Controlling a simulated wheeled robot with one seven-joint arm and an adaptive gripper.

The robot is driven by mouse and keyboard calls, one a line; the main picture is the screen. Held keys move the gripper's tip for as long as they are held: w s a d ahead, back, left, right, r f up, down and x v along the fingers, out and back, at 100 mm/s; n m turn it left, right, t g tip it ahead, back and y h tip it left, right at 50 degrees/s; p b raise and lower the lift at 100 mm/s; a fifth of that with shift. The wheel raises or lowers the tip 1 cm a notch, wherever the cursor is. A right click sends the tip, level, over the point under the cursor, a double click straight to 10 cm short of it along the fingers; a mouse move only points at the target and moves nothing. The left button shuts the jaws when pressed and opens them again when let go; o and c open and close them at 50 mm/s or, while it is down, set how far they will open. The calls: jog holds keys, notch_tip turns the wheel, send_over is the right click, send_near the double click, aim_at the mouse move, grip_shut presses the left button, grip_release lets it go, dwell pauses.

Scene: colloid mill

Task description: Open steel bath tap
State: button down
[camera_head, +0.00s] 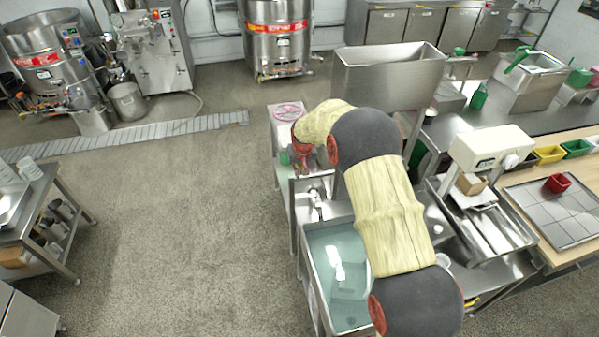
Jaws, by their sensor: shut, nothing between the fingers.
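The steel tap (316,201) stands at the back edge of the water-filled steel bath (308,262), left of my arm. Its handle is too small to make out clearly, and I cannot tell whether water runs from it. My arm reaches from the lower right over the bath's right side and bends down behind the tap. My gripper (302,162) is at the arm's far end, small and partly hidden by the wrist. It is shut and empty, above and slightly left of the tap in the picture, apart from it.
A pale object (338,262) shows in the bath water. A large steel hopper (390,80) stands behind my arm. A steel cart (40,222) stands left. The floor between is clear.

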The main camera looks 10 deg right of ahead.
aim_at(301, 196)
notch_tip(301, 196, down, 6)
jog(key=s, duration=0.1)
jog(key=shift+s+f, duration=0.2)
jog(key=shift+s, duration=0.2)
